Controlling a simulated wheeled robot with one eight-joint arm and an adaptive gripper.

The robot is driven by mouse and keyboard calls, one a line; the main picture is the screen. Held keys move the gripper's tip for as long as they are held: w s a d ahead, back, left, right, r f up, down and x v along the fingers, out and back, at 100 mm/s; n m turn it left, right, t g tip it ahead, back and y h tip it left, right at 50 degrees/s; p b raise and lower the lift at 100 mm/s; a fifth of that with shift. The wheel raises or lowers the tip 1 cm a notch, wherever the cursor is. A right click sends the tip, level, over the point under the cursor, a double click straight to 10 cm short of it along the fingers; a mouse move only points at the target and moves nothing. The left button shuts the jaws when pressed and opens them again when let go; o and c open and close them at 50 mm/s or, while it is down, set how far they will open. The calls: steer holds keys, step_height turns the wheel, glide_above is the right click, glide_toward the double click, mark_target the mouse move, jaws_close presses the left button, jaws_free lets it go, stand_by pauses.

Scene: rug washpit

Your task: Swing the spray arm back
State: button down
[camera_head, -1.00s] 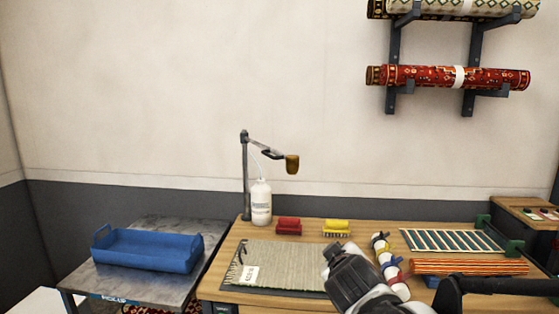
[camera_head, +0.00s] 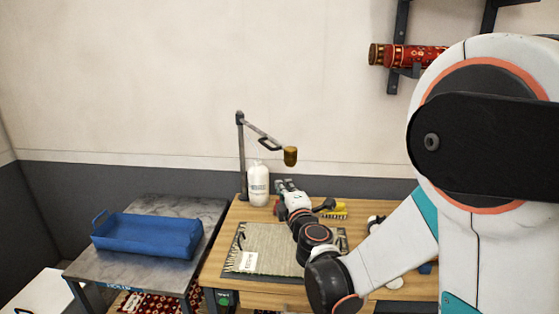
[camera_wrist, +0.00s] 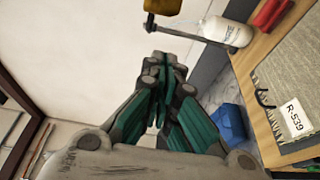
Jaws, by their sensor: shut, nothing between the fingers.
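The spray arm (camera_head: 262,133) reaches right from the top of an upright grey post (camera_head: 242,160) at the back left of the wooden table. A brass-coloured spray head (camera_head: 290,156) hangs at its free end. My gripper (camera_head: 286,184) is below the head in the head view, in front of the table's back edge area, and appears apart from the spray arm. In the wrist view the gripper's fingers (camera_wrist: 164,62) are shut and empty. The brass head (camera_wrist: 163,6) is cut by the top edge there, just beyond the fingertips, with a dark bar beside it.
A white bottle (camera_head: 258,185) stands by the post, close to my gripper. A yellow brush (camera_head: 334,210) lies to the right; a red brush (camera_wrist: 270,14) is mostly hidden in the head view. A grey rug sample (camera_head: 265,248) lies in front. A blue tray (camera_head: 148,236) stands on the left table.

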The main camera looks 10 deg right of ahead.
steer(key=shift+a, duration=0.1)
stand_by(0.3)
steer(key=w+d, duration=0.2)
steer(key=w, duration=1)
steer(key=shift+w+d+b, duration=0.35)
steer(key=shift+w+b, duration=0.05)
steer(key=shift+d, duration=0.1)
steer(key=w+d+n+y, duration=0.1)
steer(key=w+d+y, duration=0.1)
steer(key=w+d, duration=0.6)
steer(key=w+d+n+y, duration=0.2)
steer(key=w+d, duration=0.6)
steer(key=d, duration=1.2)
steer(key=shift+w+g+y+b, duration=0.2)
steer(key=shift+g+y+b, duration=0.1)
steer(key=shift+b, duration=0.1)
steer(key=shift+d, duration=0.15)
